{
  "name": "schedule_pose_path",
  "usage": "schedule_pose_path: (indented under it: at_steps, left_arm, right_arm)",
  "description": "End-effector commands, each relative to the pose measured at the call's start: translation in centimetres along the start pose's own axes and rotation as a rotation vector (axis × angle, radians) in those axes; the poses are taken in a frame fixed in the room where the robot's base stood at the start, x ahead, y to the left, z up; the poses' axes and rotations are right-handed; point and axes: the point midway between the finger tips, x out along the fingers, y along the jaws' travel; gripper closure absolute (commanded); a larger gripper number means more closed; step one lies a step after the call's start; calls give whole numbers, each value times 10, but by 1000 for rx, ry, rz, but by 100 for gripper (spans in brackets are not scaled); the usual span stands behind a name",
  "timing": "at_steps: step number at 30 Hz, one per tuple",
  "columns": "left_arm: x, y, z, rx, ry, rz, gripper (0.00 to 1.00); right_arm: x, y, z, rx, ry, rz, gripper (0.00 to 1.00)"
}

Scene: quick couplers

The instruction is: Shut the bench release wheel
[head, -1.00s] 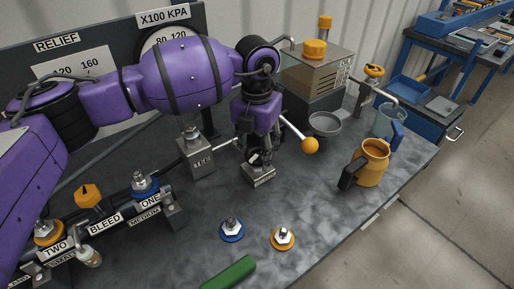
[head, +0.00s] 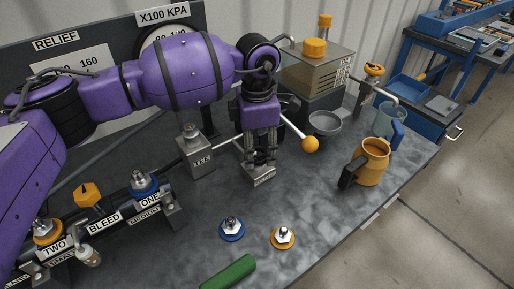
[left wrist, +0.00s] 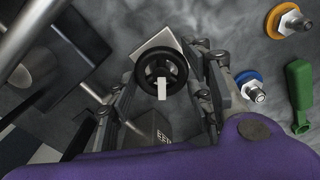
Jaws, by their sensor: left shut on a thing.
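The bench release wheel (left wrist: 161,70), a small black handwheel with a white mark, sits on a grey metal block (head: 262,177) on the bench. The block's front label is too small to read. The white mark points toward the bottom of the left wrist view. My left gripper (head: 259,160) points straight down over the block, and its fingers are shut on the wheel from both sides. In the head view the fingers mostly hide the wheel. My right gripper is in neither view.
A lever with an orange ball (head: 310,144) stands just right of my gripper, and the TEE block (head: 197,158) just left. Blue (head: 232,230) and orange (head: 283,238) couplers and a green handle (head: 229,272) lie in front. An orange jug (head: 371,163) stands at right.

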Motion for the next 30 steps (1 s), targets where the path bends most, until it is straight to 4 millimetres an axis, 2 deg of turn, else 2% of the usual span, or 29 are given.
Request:
schedule_pose_path:
  at_steps: [18,30]
  left_arm:
    - [2,2,0,579,4,1,79]
    - [1,2,2,864,3,3,79]
  right_arm:
    - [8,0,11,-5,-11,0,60]
    - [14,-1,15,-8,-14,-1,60]
